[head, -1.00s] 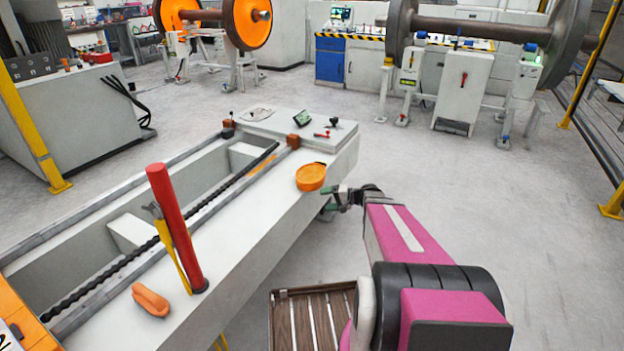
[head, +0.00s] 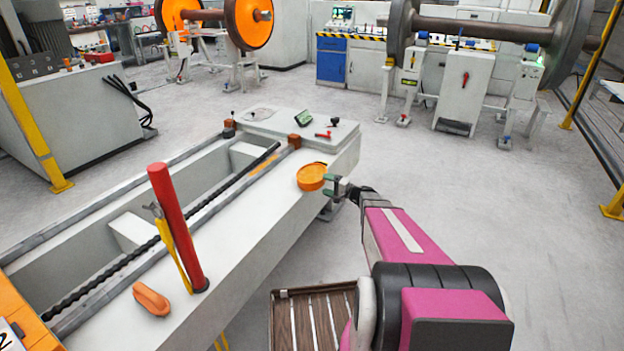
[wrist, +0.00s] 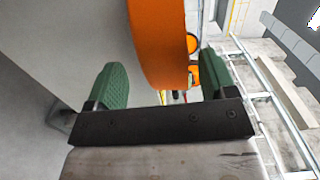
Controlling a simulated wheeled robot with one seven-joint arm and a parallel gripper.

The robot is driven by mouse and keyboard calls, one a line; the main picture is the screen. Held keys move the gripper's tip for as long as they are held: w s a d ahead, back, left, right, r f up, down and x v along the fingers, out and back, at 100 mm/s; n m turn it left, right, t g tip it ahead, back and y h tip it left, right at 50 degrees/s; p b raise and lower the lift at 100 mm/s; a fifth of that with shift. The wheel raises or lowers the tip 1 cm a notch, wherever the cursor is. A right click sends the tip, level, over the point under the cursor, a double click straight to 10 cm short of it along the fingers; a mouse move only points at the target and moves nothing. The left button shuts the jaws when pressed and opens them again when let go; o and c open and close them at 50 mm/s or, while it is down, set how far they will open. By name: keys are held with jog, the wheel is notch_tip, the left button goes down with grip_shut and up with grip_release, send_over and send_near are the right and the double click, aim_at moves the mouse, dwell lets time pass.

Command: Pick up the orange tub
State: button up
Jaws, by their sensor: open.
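The orange tub (head: 311,177) is a round, shallow tub on the grey top of the gantry bed, near its right edge. My gripper (head: 333,188) is just to the right of the tub at the bed's edge. In the wrist view the tub (wrist: 160,40) shows large at the top, between and beyond the two green fingertips (wrist: 163,85). The fingers are apart with nothing held between them. Whether a finger touches the tub I cannot tell.
A red post (head: 176,228) stands on the bed, with an orange handle-like object (head: 151,299) near it. Small tools and a dark device (head: 303,118) lie at the bed's far end. A slatted wooden surface (head: 312,318) is below. The floor at right is clear.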

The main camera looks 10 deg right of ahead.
aim_at(323, 183)
jog(key=x, duration=0.4)
jog(key=shift+w+a, duration=0.25)
jog(key=shift+w, duration=0.05)
jog(key=c, duration=1.4)
jog(key=shift+o, duration=0.2)
jog(key=shift+r, duration=0.15)
